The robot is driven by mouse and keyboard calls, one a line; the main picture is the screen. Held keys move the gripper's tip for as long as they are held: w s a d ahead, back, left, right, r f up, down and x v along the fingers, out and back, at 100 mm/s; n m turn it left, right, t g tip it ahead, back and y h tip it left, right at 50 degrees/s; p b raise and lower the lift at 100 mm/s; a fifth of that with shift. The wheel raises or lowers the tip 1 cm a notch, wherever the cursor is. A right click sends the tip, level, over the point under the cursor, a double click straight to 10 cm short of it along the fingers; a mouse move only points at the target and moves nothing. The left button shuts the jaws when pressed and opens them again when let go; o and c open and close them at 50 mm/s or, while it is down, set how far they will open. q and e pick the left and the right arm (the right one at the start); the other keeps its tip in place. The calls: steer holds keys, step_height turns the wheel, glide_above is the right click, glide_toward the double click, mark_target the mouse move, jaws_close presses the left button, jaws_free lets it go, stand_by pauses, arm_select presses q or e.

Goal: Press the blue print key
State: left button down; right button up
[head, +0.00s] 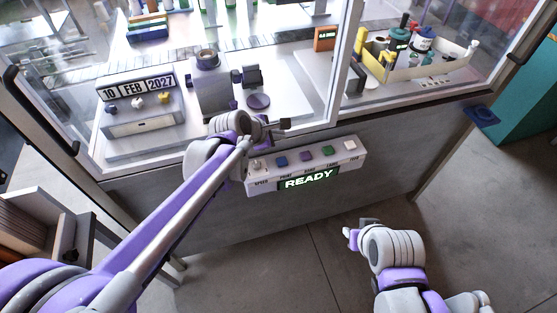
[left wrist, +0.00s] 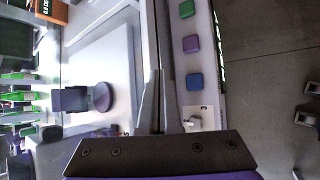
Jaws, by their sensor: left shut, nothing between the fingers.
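The blue print key (head: 281,161) sits on a pale control panel (head: 262,183) on the front of the machine, between a knob (head: 256,165) and a purple key (head: 306,156). The blue key also shows unobstructed in the left wrist view (left wrist: 194,81). My left gripper (head: 285,124) is shut and empty, above and behind the panel near the window's lower frame, apart from the key. Its narrow fingers show in the left wrist view (left wrist: 158,78), left of the key. My right gripper (head: 351,237) is low at the right, away from the panel; its finger state is unclear.
A green key (head: 328,151) and a white key (head: 350,145) continue the row. A display (head: 308,180) below reads READY. Window frame (head: 230,147) edges run behind the panel. A tray (head: 428,75) with bottles stands behind the glass. Floor in front is open.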

mark_target(279, 163)
steer(key=shift+a, duration=0.1)
arm_select(q)
steer(key=shift+f, duration=0.1)
